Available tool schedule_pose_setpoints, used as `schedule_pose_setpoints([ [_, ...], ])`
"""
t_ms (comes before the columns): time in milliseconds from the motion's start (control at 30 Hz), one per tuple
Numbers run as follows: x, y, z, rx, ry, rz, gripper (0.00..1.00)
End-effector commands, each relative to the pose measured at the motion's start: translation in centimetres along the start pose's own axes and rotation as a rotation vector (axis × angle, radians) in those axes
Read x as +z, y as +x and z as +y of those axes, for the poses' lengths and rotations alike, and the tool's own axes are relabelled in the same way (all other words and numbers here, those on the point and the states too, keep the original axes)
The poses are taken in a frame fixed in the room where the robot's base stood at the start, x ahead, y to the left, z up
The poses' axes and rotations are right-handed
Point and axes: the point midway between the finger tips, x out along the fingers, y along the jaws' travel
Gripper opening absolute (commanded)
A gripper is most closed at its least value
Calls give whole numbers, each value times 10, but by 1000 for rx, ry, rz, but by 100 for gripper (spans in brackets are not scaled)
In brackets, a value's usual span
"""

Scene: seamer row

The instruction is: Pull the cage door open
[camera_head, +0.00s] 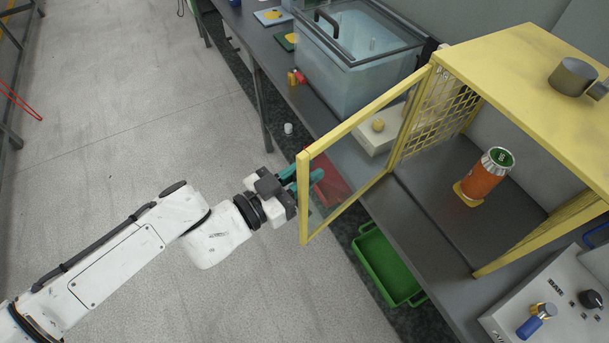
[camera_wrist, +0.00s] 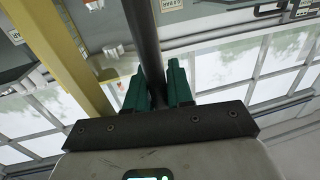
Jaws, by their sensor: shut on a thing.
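The cage (camera_head: 535,70) is yellow-framed with mesh sides and stands on the bench at the right of the head view. Its door (camera_head: 360,118), a yellow frame around a clear pane, stands swung out from the opening toward the aisle. My gripper (camera_head: 304,177) is at the door's free edge, its teal fingers partly hidden by the frame. In the wrist view my gripper (camera_wrist: 159,88) has its fingers on both sides of a dark bar, the door handle (camera_wrist: 141,30), and is shut on it. A yellow post (camera_wrist: 66,55) runs alongside.
An orange can (camera_head: 484,178) stands inside the cage. A glass tank (camera_head: 355,55) sits on the bench behind the door. A green crate (camera_head: 385,265) lies below the bench, and a control box (camera_head: 555,305) is at lower right. The floor left of the bench is clear.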

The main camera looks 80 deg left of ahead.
Motion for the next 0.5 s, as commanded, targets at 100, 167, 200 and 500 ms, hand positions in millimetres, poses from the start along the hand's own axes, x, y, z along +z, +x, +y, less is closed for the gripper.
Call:
schedule_pose_setpoints([
  [100,3,0,1,1,-1,-5,0],
  [167,3,0,1,0,-1,-5,0],
  [200,3,0,1,0,0,-5,0],
  [500,3,0,0,-1,0,-4,27],
])
